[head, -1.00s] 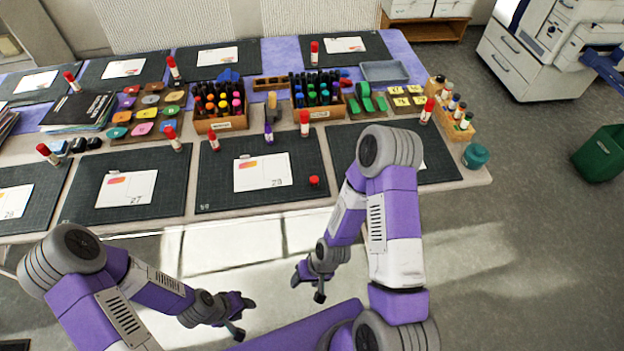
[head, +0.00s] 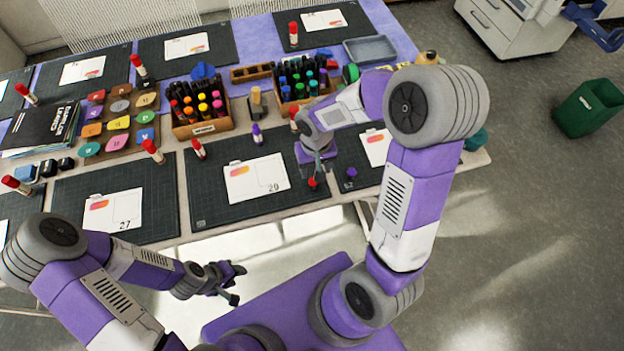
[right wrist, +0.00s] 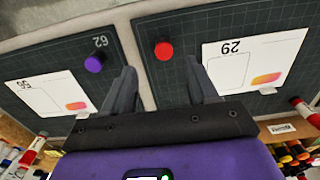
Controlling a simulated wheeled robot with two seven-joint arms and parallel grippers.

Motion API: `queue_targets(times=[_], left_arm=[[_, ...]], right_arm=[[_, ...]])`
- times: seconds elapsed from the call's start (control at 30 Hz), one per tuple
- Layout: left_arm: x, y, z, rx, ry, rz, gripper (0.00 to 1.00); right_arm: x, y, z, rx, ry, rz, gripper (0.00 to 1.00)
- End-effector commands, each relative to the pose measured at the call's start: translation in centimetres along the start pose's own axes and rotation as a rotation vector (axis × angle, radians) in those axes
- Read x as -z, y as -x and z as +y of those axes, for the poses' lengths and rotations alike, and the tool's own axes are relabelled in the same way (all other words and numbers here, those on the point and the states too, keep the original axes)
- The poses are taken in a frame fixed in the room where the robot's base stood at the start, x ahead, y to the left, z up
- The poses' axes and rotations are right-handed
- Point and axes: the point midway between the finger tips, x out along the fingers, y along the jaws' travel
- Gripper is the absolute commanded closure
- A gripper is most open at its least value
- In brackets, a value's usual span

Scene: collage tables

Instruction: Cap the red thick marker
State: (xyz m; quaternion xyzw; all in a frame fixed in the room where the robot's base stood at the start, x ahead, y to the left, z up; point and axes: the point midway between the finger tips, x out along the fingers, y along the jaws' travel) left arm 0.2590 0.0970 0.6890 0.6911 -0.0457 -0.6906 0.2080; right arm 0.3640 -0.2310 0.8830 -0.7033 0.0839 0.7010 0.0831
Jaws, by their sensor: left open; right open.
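A red marker (head: 198,148) stands upright at the back left of the dark mat (head: 212,205) with the card marked 29. A loose red cap (head: 313,182) lies near that mat's front right corner; it also shows in the right wrist view (right wrist: 163,50). My right gripper (head: 316,172) hangs over this cap, pointing down. In the right wrist view the fingers (right wrist: 163,75) are spread apart, with the red cap seen centred between and beyond their tips. My left gripper (head: 238,283) is open and empty in front of the table.
A purple marker (head: 257,134) stands on the same mat, right of the red one. A purple cap (head: 351,173) sits on the mat to the right. Red-capped glue sticks (head: 153,151) stand around. A wooden marker box (head: 203,128) is behind.

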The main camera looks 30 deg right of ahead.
Motion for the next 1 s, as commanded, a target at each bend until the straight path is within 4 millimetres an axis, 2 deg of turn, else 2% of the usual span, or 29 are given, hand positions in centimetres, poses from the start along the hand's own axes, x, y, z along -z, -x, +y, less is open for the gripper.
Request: queue_targets(times=[0.23,0.57,0.8,1.0], left_arm=[[0.1,-0.7,-0.3,0.000,0.000,0.001,0.57],[0.1,-0.8,-0.3,0.000,0.000,0.002,0.57],[0.2,-2.1,-0.8,0.000,0.000,0.002,0.57],[0.2,-2.4,-0.9,0.000,0.000,0.001,0.57]], right_arm=[[-0.1,-2.4,0.0,0.000,0.000,-0.004,0.42],[0.0,-2.7,-0.1,0.001,0.001,-0.002,0.42],[0.2,-6.3,-0.4,0.000,0.002,-0.005,0.42],[0.3,-7.7,-0.4,0.001,0.000,-0.002,0.42]])
